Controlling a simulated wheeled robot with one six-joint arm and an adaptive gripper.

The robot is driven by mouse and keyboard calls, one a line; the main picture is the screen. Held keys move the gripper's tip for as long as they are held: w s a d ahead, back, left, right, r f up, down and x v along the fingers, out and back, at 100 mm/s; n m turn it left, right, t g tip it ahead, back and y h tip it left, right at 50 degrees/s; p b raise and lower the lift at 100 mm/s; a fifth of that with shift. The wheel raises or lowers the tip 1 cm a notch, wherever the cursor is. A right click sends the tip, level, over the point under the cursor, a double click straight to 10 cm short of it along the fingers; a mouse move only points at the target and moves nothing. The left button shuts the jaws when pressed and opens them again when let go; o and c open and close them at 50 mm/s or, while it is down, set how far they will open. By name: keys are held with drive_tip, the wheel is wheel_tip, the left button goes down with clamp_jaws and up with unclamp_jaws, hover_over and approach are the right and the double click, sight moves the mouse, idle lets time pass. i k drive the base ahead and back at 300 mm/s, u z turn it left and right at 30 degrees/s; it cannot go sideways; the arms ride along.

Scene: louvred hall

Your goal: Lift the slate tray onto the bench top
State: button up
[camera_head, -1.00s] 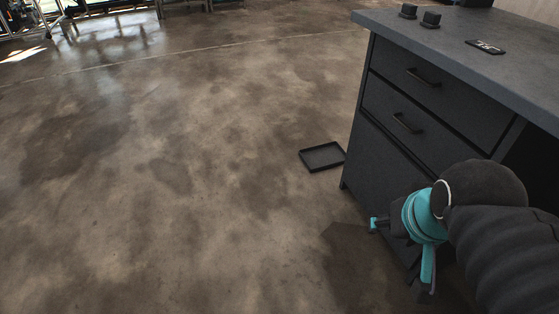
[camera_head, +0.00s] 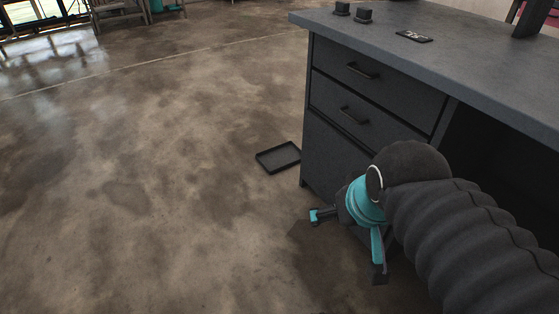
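The slate tray (camera_head: 279,159) is dark, shallow and rectangular, with a low rim. It lies flat on the floor, close to the left foot of the bench. The bench top (camera_head: 450,62) is a grey slab over a dark drawer unit, in the right half of the view. My gripper (camera_head: 345,245) is low in front of the drawer unit, nearer to me and to the right of the tray. Its two teal and dark fingers are spread wide apart with nothing visible between them. The gripper is apart from the tray.
Two small dark blocks (camera_head: 353,12) and a dark plate with light markings (camera_head: 414,36) lie on the bench top. Drawer handles (camera_head: 362,71) stick out from the drawer unit (camera_head: 340,115). The floor (camera_head: 130,190) left of the tray is clear. Furniture stands far back left.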

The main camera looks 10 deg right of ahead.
sight(276, 159)
drive_tip(key=u, duration=0.55)
drive_tip(key=k, duration=0.75)
drive_tip(key=u, duration=0.8)
drive_tip(key=k, duration=0.4)
drive_tip(key=u, duration=0.45)
drive_tip(key=i, duration=1.95)
drive_tip(key=z, duration=0.3)
drive_tip(key=i, duration=1.9)
drive_tip(key=z, duration=0.5)
drive_tip(key=i, duration=1.8)
drive_tip(key=z, duration=0.75)
drive_tip(key=i, duration=1.45)
drive_tip(key=z, duration=2.05)
drive_tip(key=i, duration=1)
drive_tip(key=z, duration=0.9)
